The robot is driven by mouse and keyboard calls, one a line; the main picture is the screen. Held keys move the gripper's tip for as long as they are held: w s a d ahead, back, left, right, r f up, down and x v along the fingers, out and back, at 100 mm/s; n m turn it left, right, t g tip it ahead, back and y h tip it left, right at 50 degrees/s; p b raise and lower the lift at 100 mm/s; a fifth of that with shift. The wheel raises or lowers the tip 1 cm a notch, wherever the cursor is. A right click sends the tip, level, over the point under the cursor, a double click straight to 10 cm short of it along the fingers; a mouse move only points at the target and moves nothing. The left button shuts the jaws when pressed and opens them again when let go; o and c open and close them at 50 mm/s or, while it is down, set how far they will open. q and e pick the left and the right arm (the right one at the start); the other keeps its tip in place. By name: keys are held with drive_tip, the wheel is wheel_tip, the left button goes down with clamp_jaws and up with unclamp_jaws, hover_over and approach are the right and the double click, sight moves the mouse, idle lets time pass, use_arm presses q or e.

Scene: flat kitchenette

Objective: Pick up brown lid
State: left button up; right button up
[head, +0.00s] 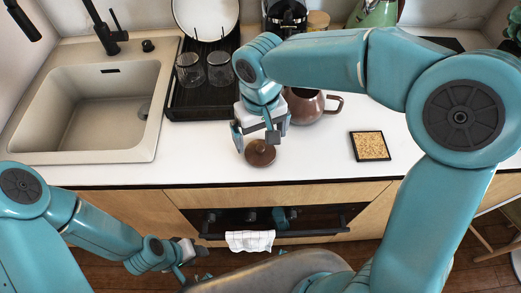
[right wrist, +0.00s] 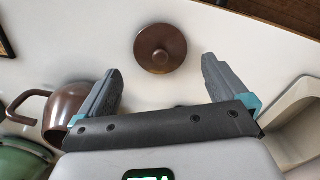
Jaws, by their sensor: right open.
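The brown lid (head: 260,154) is round with a small knob and lies on the white counter near its front edge. In the right wrist view the lid (right wrist: 160,48) is ahead of the fingertips, between their lines and apart from them. My right gripper (head: 255,142) is open and empty, just above and behind the lid; its two fingers (right wrist: 158,72) show spread in the right wrist view. My left gripper (head: 188,262) is low at the front left, below the counter edge, far from the lid; its jaws are too small to judge.
A brown teapot (head: 305,106) stands close behind the right gripper, its body also in the right wrist view (right wrist: 62,112). A cork trivet (head: 370,146) lies to the right. A sink (head: 85,105) and a dark rack with glasses (head: 205,95) are left. Counter around the lid is clear.

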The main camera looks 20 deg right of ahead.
sight(260, 147)
drive_tip(key=shift+s+a+f, duration=0.1)
drive_tip(key=shift+s+f, duration=0.1)
drive_tip(key=shift+f, duration=0.25)
drive_tip(key=shift+s+f, duration=0.2)
drive_tip(key=shift+f, duration=0.25)
drive_tip(key=f, duration=0.1)
drive_tip(key=w+f, duration=0.1)
drive_tip(key=f, duration=0.1)
drive_tip(key=shift+w+f+p, duration=0.1)
drive_tip(key=shift+f+p, duration=0.1)
drive_tip(key=shift+p, duration=0.1)
drive_tip(key=shift+s+r, duration=0.2)
drive_tip(key=shift+s, duration=0.25)
drive_tip(key=shift+w+f, duration=0.2)
drive_tip(key=shift+w, duration=0.1)
drive_tip(key=c, duration=0.9)
use_arm(q)
drive_tip(key=shift+s+r, duration=0.25)
drive_tip(key=shift+r, duration=0.1)
use_arm(e)
drive_tip(key=shift+s+r, duration=0.1)
drive_tip(key=shift+s, duration=0.05)
use_arm(q)
drive_tip(key=shift+w, duration=0.1)
